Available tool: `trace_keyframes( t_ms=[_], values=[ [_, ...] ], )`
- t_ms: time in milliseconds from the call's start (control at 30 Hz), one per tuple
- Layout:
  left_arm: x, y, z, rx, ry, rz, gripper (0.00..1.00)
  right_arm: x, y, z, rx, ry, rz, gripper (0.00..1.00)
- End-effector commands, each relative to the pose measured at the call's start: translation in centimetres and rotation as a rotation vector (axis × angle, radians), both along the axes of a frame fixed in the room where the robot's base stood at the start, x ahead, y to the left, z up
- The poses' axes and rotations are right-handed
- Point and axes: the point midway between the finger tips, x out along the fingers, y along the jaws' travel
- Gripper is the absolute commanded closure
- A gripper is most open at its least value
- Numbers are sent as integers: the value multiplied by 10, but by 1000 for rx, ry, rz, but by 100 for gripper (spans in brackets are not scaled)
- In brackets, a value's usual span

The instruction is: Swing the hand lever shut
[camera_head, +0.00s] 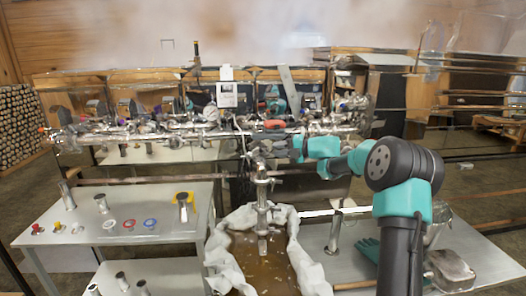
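My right arm comes in from the lower right, and its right gripper (268,135) is at the middle of the pipework. It is small and dark against the metal, so I cannot tell whether it is open or shut. An orange-red handle (273,124) shows right by the gripper, on the row of metal fittings. It looks like the hand lever, but I cannot tell for sure or see how far it is swung. I cannot tell whether the gripper touches it. A vertical metal pipe (262,195) stands below the gripper. My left gripper is not in view.
A white-lined basin (222,262) of brown liquid lies below the pipe. A left table (90,237) holds small coloured caps and metal cylinders. A right table (480,240) holds a metal cylinder (334,232), a teal glove and a metal vessel. Pipework (180,127) crosses behind.

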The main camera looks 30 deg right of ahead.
Motion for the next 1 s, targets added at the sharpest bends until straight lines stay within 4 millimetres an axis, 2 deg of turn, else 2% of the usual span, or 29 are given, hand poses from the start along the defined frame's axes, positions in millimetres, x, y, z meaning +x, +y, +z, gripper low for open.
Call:
trace_keyframes(
  t_ms=[100, 333, 767, 1000],
  values=[
    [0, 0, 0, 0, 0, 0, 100, 16, 15, -3, 0, 0, 3, 74],
    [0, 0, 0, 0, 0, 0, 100, 39, 36, -8, 0, 0, 1, 74],
    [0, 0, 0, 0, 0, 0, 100, 46, 42, -9, -1, -1, 0, 74],
    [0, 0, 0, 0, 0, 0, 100, 46, 42, -9, -1, -1, 0, 96]
  ],
)
